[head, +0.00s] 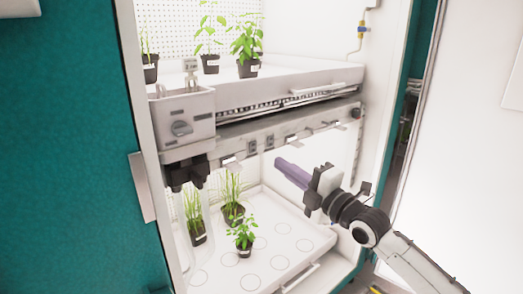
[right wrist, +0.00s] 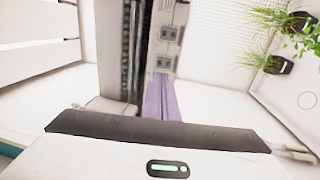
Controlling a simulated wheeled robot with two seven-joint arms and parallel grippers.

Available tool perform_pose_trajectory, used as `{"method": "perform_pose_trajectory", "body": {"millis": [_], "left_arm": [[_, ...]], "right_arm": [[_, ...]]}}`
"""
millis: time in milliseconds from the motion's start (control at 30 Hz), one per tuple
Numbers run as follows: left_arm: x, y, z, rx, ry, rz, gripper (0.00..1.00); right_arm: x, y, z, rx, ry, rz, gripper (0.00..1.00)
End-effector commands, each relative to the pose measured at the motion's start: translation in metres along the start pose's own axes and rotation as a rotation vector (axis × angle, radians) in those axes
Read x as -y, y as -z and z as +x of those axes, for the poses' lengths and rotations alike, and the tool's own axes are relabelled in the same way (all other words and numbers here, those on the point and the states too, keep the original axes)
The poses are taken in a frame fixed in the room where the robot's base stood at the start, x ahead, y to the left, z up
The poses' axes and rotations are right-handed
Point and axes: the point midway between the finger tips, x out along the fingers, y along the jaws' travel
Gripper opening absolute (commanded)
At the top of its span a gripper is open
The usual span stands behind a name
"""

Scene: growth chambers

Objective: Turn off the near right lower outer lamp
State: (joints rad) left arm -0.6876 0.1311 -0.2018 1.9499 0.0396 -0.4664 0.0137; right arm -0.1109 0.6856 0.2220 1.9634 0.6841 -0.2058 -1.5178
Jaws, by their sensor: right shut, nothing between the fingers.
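The lamp rail (head: 290,137) runs under the upper shelf of the open chamber, with several pale tabs along its lower edge and small grey switch plates (head: 253,147) on its face. I cannot tell which fitting belongs to the near right lower outer lamp. My right gripper (head: 282,166) has purple fingers, shut and empty, pointing left just below the rail and apart from it, as far as I can tell. In the right wrist view the fingers (right wrist: 160,100) point along the rail, toward two grey switch plates (right wrist: 172,34). My left gripper is not in view.
Potted plants (head: 240,236) stand on the lower white tray (head: 292,240), and more stand on the upper shelf (head: 300,80). A grey control box (head: 186,118) with a knob hangs at the left, with a black fixture (head: 187,172) below. Open space lies between rail and tray.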

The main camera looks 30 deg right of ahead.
Motion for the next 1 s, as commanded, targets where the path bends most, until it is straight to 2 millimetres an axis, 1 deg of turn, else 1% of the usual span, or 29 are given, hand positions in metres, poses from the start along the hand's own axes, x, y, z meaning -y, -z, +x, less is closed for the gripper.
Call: {"method": "perform_pose_trajectory", "body": {"millis": [33, 300, 500, 700, 1000], "left_arm": [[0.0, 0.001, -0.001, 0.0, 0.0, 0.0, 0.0], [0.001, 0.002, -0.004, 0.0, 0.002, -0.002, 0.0], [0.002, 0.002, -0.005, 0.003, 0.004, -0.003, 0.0], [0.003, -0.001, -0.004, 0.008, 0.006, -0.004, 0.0], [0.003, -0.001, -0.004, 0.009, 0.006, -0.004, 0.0]], "right_arm": [[-0.003, -0.001, 0.01, 0.001, -0.004, 0.002, 0.0], [-0.002, 0.0, 0.057, 0.0, -0.002, 0.002, 0.0], [-0.001, 0.0, 0.082, 0.001, -0.001, 0.002, 0.0], [0.0, 0.0, 0.092, 0.0, 0.0, 0.001, 0.0], [0.0, 0.0, 0.092, -0.001, 0.001, 0.0, 0.0]]}}
